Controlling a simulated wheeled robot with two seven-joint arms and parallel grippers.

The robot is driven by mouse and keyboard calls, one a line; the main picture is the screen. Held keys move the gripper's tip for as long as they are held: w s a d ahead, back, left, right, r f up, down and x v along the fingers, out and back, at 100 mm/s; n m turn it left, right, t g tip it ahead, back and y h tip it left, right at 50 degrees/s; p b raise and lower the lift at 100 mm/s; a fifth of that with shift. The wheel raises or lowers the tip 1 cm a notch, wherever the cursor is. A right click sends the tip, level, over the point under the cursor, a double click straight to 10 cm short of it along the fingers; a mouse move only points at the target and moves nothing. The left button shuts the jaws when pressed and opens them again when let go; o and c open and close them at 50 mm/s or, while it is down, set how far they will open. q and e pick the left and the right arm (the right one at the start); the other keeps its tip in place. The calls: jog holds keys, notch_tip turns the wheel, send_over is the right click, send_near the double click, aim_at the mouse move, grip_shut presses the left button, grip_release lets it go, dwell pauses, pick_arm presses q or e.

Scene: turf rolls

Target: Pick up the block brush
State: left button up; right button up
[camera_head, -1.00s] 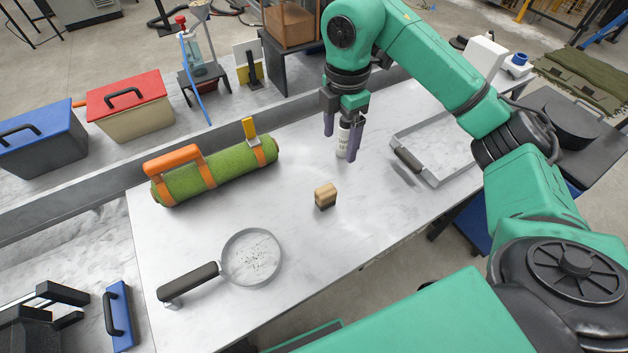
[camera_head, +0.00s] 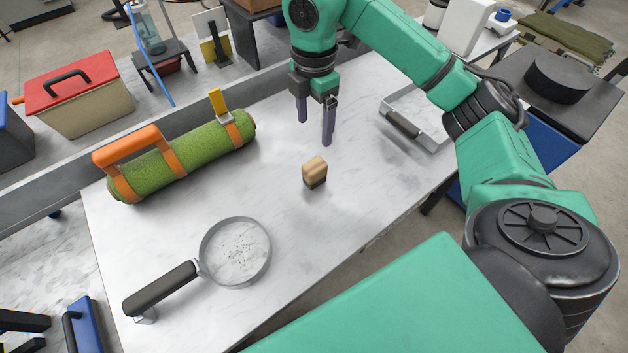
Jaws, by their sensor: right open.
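The block brush (camera_head: 315,170) is a small tan wooden block with a dark underside, standing on the light marbled table (camera_head: 300,235) near its middle. It is in plain view, with nothing touching it. My right gripper (camera_head: 315,128) hangs down above the table, behind and slightly left of the brush in the head view. Its two purple fingers are apart with nothing between them, clear of the brush. My left gripper is not seen.
A green turf roll (camera_head: 180,160) with orange straps lies at the left. A round sieve-like pan (camera_head: 235,250) with a dark handle lies at the front. A shallow metal tray (camera_head: 418,115) lies at the right. The table around the brush is clear.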

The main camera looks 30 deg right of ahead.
send_over(315, 164)
notch_tip(315, 164, down, 5)
jog(key=shift+r+b, duration=0.1)
jog(key=shift+b, duration=0.35)
notch_tip(315, 164, down, 10)
jog(key=p, duration=0.3)
jog(key=shift+s+r, duration=0.15)
jog(key=shift+r, duration=0.1)
jog(key=shift+f, duration=0.25)
grip_shut()
jog(key=shift+r, duration=0.15)
